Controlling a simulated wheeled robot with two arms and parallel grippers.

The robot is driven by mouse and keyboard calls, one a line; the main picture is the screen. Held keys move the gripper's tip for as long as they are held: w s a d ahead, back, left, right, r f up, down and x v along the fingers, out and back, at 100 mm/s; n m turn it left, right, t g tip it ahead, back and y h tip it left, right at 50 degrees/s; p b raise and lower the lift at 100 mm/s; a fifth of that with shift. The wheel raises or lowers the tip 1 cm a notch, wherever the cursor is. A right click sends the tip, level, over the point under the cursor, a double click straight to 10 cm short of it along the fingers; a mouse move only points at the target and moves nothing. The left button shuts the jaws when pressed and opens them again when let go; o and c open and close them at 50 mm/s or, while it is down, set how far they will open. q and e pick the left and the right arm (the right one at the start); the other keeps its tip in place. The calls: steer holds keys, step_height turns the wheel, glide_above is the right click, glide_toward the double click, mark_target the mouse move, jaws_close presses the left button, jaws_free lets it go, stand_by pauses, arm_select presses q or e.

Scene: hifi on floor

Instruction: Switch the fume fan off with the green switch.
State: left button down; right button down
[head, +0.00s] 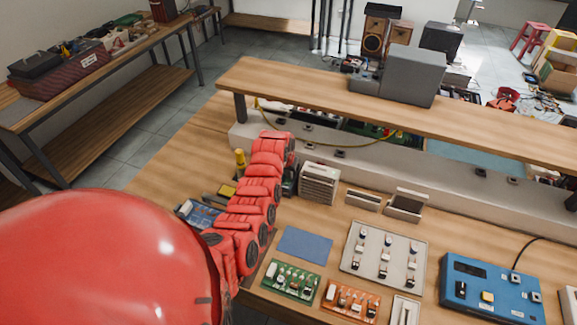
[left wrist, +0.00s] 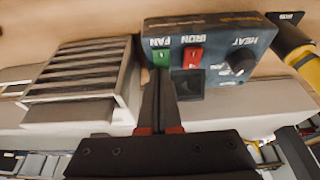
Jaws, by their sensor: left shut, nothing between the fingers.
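In the left wrist view, a dark control box (left wrist: 222,40) carries upside-down labels FAN, IRON and HEAT. The green switch (left wrist: 161,54) sits by FAN, with a red switch (left wrist: 192,57) by IRON and a black knob (left wrist: 238,62) by HEAT. My left gripper (left wrist: 157,84) is shut and empty. Its tips lie just below the green switch in the picture; I cannot tell whether they touch it. A pale slatted box (left wrist: 75,75), apparently the fume fan, stands beside the control box. It also shows in the head view (head: 319,184). My right gripper is not in view.
A yellow-handled tool (left wrist: 303,62) is near the control box. On the bench, a blue mat (head: 305,243), green board (head: 291,281), orange board (head: 350,299), switch plate (head: 384,254) and blue unit (head: 490,288) lie to the right. A raised shelf (head: 300,91) spans the back.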

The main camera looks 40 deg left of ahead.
arm_select(q)
steer(key=shift+f, duration=0.25)
steer(key=b, duration=0.2)
steer(key=shift+w+f+b, duration=0.2)
steer(key=shift+f+b, duration=0.1)
steer(key=shift+f, duration=0.1)
steer(key=shift+s+r+p, duration=0.1)
steer(key=shift+r+p, duration=0.1)
steer(key=shift+p, duration=0.15)
steer(key=shift+f, duration=0.1)
steer(key=shift+s+d, duration=0.1)
